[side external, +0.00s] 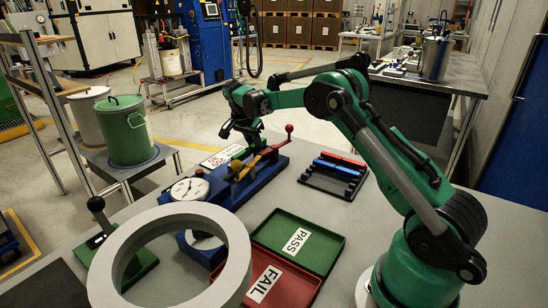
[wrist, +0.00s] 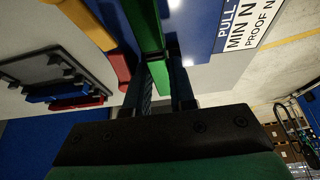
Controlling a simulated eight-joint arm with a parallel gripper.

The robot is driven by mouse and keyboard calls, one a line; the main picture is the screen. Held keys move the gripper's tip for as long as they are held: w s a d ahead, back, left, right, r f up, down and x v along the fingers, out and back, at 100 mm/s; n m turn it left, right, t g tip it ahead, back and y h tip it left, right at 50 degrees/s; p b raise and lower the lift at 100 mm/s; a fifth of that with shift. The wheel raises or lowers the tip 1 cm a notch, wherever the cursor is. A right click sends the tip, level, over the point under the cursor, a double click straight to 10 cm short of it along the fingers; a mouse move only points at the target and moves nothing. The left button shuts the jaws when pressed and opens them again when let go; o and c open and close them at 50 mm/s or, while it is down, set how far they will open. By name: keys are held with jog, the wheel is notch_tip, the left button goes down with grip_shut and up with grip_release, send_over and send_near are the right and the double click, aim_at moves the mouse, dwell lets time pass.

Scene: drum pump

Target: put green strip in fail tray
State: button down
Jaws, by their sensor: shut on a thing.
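My gripper (wrist: 160,85) is shut on the green strip (wrist: 148,30), which runs away from the fingers in the wrist view, over the blue test fixture (wrist: 190,30). I cannot tell whether the strip is still seated in the fixture. In the side view my gripper (side external: 240,150) is low over the far part of the blue fixture (side external: 222,188), near its red-knobbed lever (side external: 270,152); the strip is hard to make out there. The red FAIL tray (side external: 288,291) is at the front, partly hidden by a grey ring. No strip shows in its visible part.
The green PASS tray (side external: 325,243) adjoins the FAIL tray and looks empty. A dark rack (side external: 322,185) with blue and red strips stands to the right. The large grey ring (side external: 238,250) and a dial gauge (side external: 189,190) are at the left. Bare table lies between rack and trays.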

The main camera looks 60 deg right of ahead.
notch_tip(320, 180, up, 11)
jog(key=s+a+r+n+t+y, duration=0.1)
jog(key=s+a+r+n+t, duration=0.15)
jog(key=a+n, duration=0.7)
jog(key=s+a+f+n+t+y, duration=0.25)
jog(key=s+a+n, duration=0.35)
jog(key=a+n, duration=0.3)
jog(key=s+a+f+n+g, duration=0.3)
jog(key=s+n, duration=0.2)
jog(key=n, duration=0.6)
jog(key=s+a+f+n+g, duration=0.3)
jog(key=s+n, duration=0.2)
jog(key=n, duration=0.7)
jog(key=s+a+f+n+g+y, duration=0.1)
jog(key=s+a+f+n+g, duration=0.2)
jog(key=n, duration=0.9)
jog(key=shift+s+a+f+g, duration=0.15)
jog(key=shift+s+g, duration=0.15)
jog(key=shift+s, duration=1.3)
jog(key=shift+f+n, duration=0.25)
jog(key=shift+f, duration=1.1)
jog(key=shift+f, duration=0.2)
